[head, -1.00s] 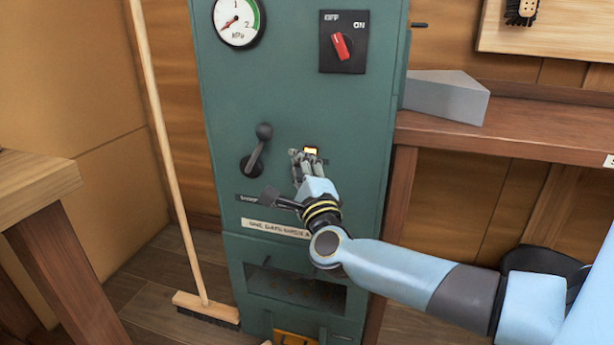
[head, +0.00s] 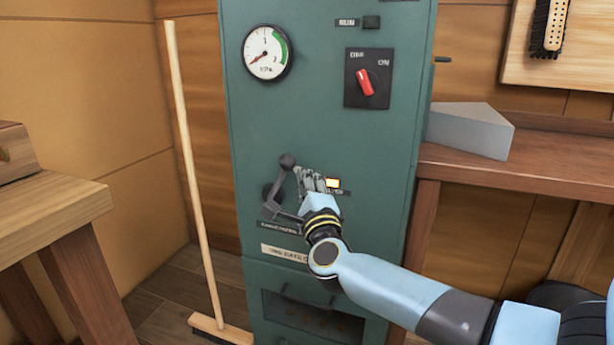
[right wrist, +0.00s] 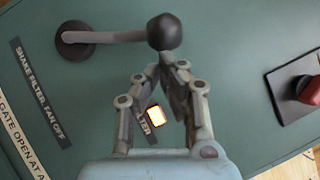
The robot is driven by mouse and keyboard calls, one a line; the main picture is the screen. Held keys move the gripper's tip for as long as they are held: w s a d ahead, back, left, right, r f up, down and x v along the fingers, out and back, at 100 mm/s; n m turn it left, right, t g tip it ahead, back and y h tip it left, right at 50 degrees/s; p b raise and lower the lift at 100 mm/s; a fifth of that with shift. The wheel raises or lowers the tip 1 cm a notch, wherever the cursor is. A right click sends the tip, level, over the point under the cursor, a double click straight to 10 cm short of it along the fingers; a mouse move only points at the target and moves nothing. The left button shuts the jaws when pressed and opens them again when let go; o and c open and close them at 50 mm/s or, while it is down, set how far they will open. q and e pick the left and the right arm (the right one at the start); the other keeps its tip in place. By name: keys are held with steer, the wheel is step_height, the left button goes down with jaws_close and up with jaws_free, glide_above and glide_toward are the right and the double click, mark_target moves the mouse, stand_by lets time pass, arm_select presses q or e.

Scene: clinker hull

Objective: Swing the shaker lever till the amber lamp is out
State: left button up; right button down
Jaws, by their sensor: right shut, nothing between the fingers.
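The shaker lever, a dark arm with a round black knob (head: 287,160), leans up and slightly right from its round hub on the green cabinet (head: 330,125). Its knob also shows in the right wrist view (right wrist: 165,31), just beyond my fingertips. The amber lamp (head: 332,184) is lit, just right of my fingers; it glows in the right wrist view too (right wrist: 156,116). My right gripper (head: 308,177) is shut and empty, close to the right of the knob. I cannot tell whether it touches the knob. My left gripper is not in view.
A red rotary switch (head: 366,83) and a pressure gauge (head: 267,53) sit higher on the cabinet. A broom (head: 190,150) stands to its left. A wooden bench (head: 520,172) with a grey wedge (head: 470,129) is on the right, and another wooden table (head: 50,212) on the left.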

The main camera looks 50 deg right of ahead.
mark_target(282, 159)
steer(key=w+r+n+p, duration=0.1)
steer(key=p, duration=0.4)
steer(key=w+a+r+n+g+y+p, duration=0.1)
steer(key=w+r+n+p, duration=0.1)
steer(key=p, duration=0.3)
steer(key=w+a+r+n+g+y+p, duration=0.1)
steer(key=r+p, duration=0.1)
steer(key=p, duration=0.3)
steer(key=shift+w+r+n, duration=0.25)
steer(key=shift+w+n, duration=0.05)
steer(key=shift+w, duration=0.1)
arm_select(q)
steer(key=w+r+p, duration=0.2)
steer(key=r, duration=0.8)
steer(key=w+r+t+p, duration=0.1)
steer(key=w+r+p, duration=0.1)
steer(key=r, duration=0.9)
steer(key=shift+p, duration=0.55)
arm_select(e)
steer(key=w+a+n+g, duration=0.2)
steer(key=w+a, duration=0.1)
steer(key=w, duration=0.4)
steer(key=shift+f+n+y, duration=0.25)
steer(key=shift+n+y, duration=0.15)
steer(key=shift+w, duration=0.15)
